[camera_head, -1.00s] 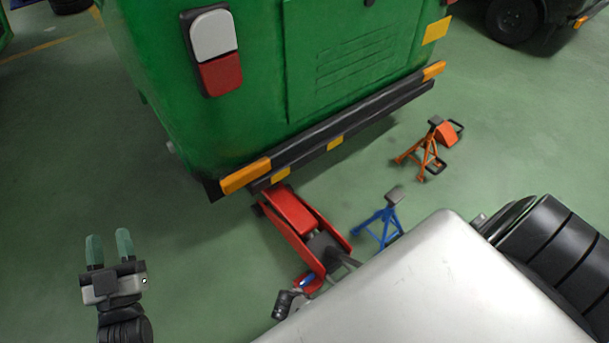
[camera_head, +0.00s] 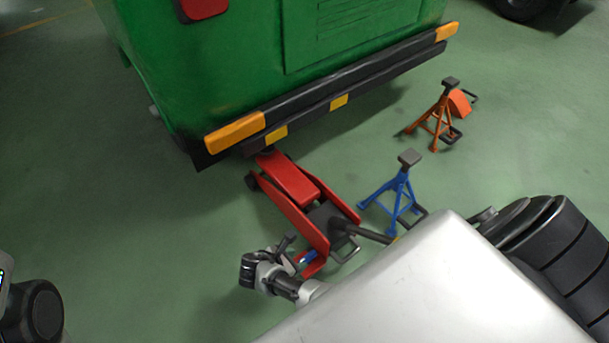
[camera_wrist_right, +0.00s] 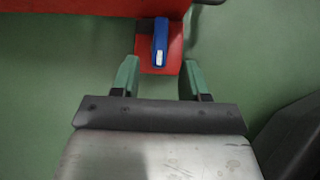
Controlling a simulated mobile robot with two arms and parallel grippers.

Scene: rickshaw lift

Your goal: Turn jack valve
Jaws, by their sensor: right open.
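The red floor jack (camera_head: 290,185) stands low at the rear of the green rickshaw, its front end under the bumper. The blue jack valve (camera_head: 308,257) is at the jack's near end. In the right wrist view the valve (camera_wrist_right: 160,42) is a short blue bar with a pale end, on a red plate. My right gripper (camera_head: 292,257) is close beside the jack's near end. Its two green fingers (camera_wrist_right: 158,78) are apart, and the valve lies ahead of the gap between them. In the head view its fingertips are hard to make out. My left gripper is out of view.
A blue jack stand (camera_head: 397,190) stands right of the jack and an orange stand (camera_head: 440,115) farther back. The rickshaw's black bumper (camera_head: 340,95) overhangs the jack. A dark bar runs from the jack toward the lower right. The floor (camera_head: 150,230) at left is clear.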

